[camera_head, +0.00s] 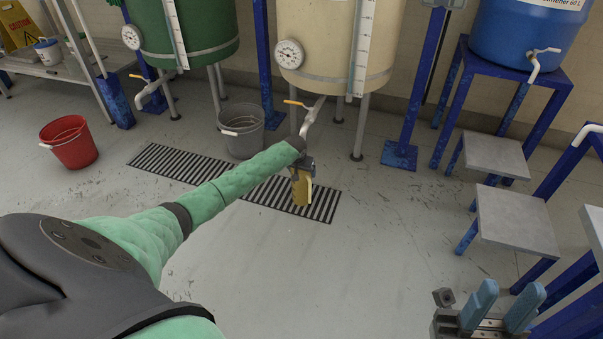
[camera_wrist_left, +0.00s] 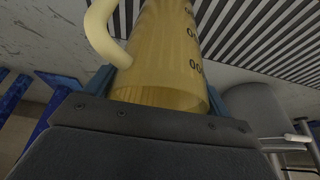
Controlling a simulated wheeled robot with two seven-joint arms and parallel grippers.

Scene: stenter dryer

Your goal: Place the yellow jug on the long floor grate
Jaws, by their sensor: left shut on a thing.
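The yellow jug (camera_head: 301,189) is in my left gripper (camera_head: 304,166), seen beyond the end of my outstretched left arm. In the left wrist view the jug (camera_wrist_left: 165,50) sits between the blue fingers, with its pale handle curving out to the left and dark markings on its side. The long floor grate (camera_head: 172,163) is a dark slotted strip on the floor. The jug appears over the grate's right part; I cannot tell whether it touches. My left arm hides the grate's middle. My right gripper (camera_head: 511,291) is at the lower right, its blue fingers apart and empty.
A grey bucket (camera_head: 241,131) stands behind the grate and a red bucket (camera_head: 70,143) left of it. Green (camera_head: 205,35) and cream (camera_head: 325,45) tanks with taps stand behind. A blue stepped frame (camera_head: 510,220) is at the right. The floor in front of the grate is clear.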

